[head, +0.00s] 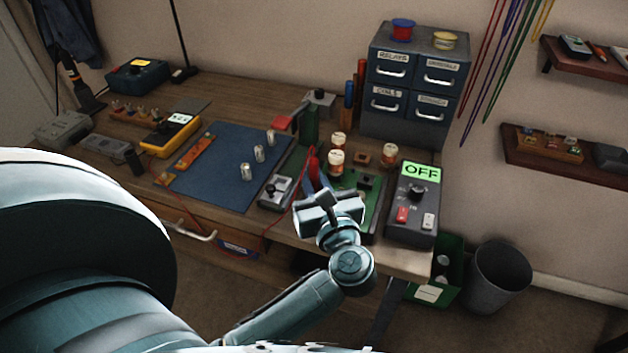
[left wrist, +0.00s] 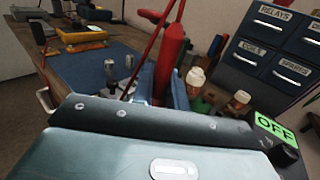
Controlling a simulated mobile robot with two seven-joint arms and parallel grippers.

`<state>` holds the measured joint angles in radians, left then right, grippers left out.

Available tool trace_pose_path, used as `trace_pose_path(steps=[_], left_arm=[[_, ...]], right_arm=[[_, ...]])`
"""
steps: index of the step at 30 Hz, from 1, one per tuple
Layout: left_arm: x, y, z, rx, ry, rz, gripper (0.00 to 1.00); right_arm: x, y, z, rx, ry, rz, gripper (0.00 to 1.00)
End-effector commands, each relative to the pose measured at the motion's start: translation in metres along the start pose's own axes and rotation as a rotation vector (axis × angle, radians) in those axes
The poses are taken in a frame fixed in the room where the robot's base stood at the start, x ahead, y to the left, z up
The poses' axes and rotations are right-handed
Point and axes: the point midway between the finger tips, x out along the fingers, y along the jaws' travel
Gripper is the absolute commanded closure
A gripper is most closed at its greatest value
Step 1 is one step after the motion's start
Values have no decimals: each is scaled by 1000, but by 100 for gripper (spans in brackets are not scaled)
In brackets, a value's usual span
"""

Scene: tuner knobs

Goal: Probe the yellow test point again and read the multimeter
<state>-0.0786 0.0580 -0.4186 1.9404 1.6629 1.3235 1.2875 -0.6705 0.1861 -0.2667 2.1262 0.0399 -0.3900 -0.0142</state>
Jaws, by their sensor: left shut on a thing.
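My left gripper (head: 313,181) is over the front of the bench, at the left part of the green circuit board (head: 371,212). It is shut on the red probe (head: 314,158), which stands roughly upright. In the left wrist view the red probe (left wrist: 171,58) rises between the blue fingers (left wrist: 168,92), with its red lead beside it. The probe's tip is hidden, so I cannot tell whether it touches anything. I cannot make out the yellow test point. The yellow multimeter (head: 170,134) lies left of the blue mat; its display is lit but too small to read. My right gripper is not in view.
A grey control box (head: 412,216) showing OFF stands right of the board. White-topped cylinders (head: 336,162) stand on or behind the board. The blue mat (head: 215,180) holds several small metal cylinders. A drawer cabinet (head: 413,120) stands behind. A bin (head: 497,278) is on the floor.

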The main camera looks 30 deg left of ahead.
Motion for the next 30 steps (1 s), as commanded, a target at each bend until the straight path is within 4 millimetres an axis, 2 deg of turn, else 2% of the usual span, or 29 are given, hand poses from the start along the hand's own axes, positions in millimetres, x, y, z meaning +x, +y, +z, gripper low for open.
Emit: trace_pose_path(steps=[11, 30], left_arm=[[0, 0, 4, 0, 1, 0, 100], [0, 0, 50, 0, 1, 1, 100]], right_arm=[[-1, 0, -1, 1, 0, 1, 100], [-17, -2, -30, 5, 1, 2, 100]])
